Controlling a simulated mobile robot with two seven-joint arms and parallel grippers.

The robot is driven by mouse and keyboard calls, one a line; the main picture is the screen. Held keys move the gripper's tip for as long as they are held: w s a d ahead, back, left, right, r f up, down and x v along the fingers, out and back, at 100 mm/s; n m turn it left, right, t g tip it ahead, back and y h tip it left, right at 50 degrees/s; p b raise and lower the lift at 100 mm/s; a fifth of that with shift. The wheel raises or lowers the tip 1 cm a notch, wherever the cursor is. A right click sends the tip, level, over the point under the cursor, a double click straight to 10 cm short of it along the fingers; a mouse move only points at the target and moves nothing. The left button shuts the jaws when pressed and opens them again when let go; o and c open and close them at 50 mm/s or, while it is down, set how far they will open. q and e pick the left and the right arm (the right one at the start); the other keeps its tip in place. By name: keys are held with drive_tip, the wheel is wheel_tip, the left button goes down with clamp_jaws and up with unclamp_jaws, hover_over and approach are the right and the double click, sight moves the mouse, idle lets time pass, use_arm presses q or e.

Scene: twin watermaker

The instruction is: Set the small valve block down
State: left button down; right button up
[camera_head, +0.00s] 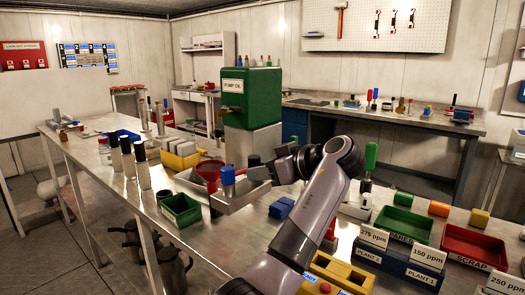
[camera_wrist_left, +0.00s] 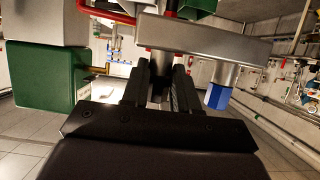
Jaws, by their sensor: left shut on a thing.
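The small valve block is a grey metal bar (camera_head: 240,197) with an upright stub capped by a blue knob (camera_head: 228,176). My left gripper (camera_head: 265,174) is shut on it, at the end of the arm reaching in from the bottom middle. In the left wrist view, which looks upside down, the fingers (camera_wrist_left: 160,82) close around a stem of the block (camera_wrist_left: 205,37), and the blue knob (camera_wrist_left: 217,96) shows at the right. The block is over the bench; I cannot tell whether its underside touches anything. My right gripper is not in view.
The green pump oil tank (camera_head: 252,97) stands on a grey pedestal behind the block. A blue block (camera_head: 281,208) lies to the right. Bare bench shows in front (camera_head: 200,250).

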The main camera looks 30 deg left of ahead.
use_arm(q)
wheel_tip(320, 180, down, 11)
drive_tip(key=shift+f, duration=0.1)
idle(0.5)
drive_tip(key=shift+f, duration=0.1)
drive_tip(key=c, duration=0.9)
unclamp_jaws()
drive_tip(key=shift+f, duration=0.1)
drive_tip(key=shift+o, duration=0.2)
